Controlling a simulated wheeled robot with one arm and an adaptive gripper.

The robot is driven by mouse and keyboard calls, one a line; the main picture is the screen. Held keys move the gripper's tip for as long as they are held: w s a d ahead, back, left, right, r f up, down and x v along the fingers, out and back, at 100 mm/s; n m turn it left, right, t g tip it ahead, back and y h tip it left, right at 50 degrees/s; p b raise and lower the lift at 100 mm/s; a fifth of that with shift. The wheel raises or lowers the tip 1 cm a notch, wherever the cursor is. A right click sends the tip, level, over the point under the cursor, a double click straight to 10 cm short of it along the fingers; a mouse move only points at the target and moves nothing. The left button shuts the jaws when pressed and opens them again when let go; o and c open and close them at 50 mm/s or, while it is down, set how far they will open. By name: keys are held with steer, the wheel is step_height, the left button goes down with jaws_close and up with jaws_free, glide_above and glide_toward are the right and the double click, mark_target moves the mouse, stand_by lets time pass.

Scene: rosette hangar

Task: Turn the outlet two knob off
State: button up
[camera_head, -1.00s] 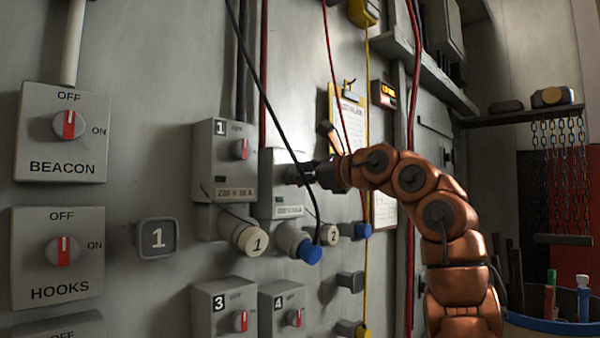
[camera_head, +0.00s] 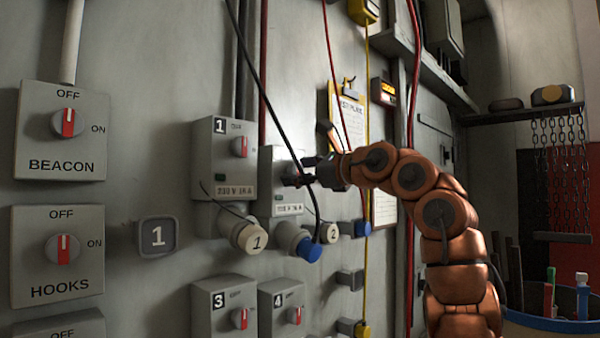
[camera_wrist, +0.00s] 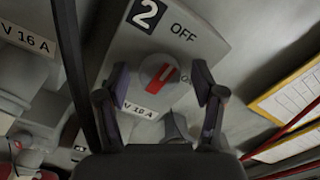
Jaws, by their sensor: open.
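The outlet two box (camera_head: 268,172) is a grey wall box with a label "2", which shows in the wrist view (camera_wrist: 195,55). Its round grey knob (camera_wrist: 148,68) has a red pointer bar slanting up to the right in the wrist view, and "OFF" is printed above and right of it. My gripper (camera_wrist: 161,82) is open, with one finger on each side of the knob; gaps show between the fingertips and the knob. In the head view, my gripper (camera_head: 298,172) is at the box's right side and mostly hides the knob.
A black cable (camera_head: 262,80) hangs in front of the outlet two box, close to my gripper. A blue plug (camera_head: 309,250) is below. The outlet one box (camera_head: 215,150) is left; boxes three (camera_head: 212,310) and four (camera_head: 275,310) are below. A clipboard (camera_head: 350,110) hangs to the right.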

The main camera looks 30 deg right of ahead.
steer(key=shift+s, duration=0.15)
steer(key=v, duration=1.1)
steer(key=shift+s+d, duration=0.2)
steer(key=shift+s, duration=0.2)
